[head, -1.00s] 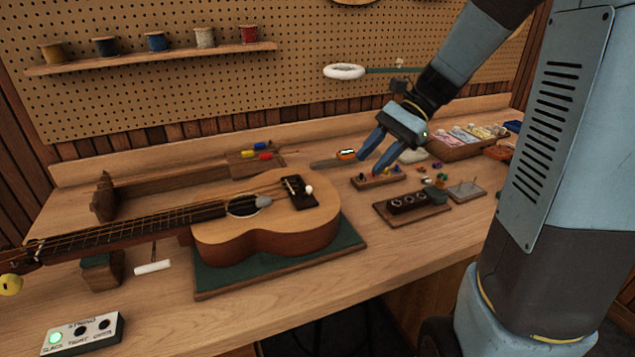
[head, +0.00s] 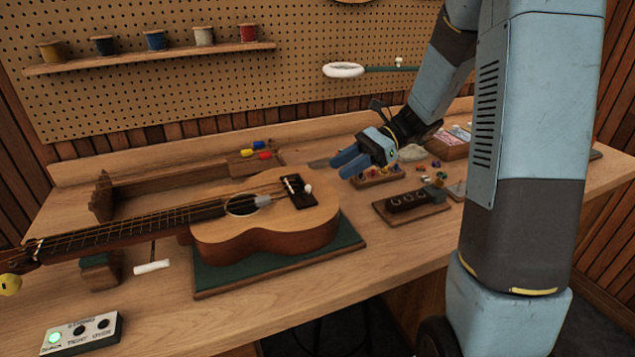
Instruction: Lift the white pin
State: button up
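The white pin (head: 308,188) shows as a small round white head at the right end of the dark bridge (head: 297,191) on the ukulele (head: 275,225). Its lower part is hidden. The ukulele lies on its back on a green-topped board (head: 210,280). My gripper (head: 339,166) is in the air above and to the right of the pin, apart from it. Its two blue fingers point left and down, with a gap between them. It is open and I see nothing between the fingers.
A small rack with coloured pegs (head: 378,178) and a dark block on a tray (head: 410,203) stand right of the ukulele. A box with a lit green lamp (head: 82,333) is at front left. Coloured-handled tools (head: 260,150) lie behind.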

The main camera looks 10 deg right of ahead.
aim_at(317, 195)
jog(key=x, duration=0.8)
jog(key=shift+d, duration=0.1)
grip_shut()
dwell(0.4)
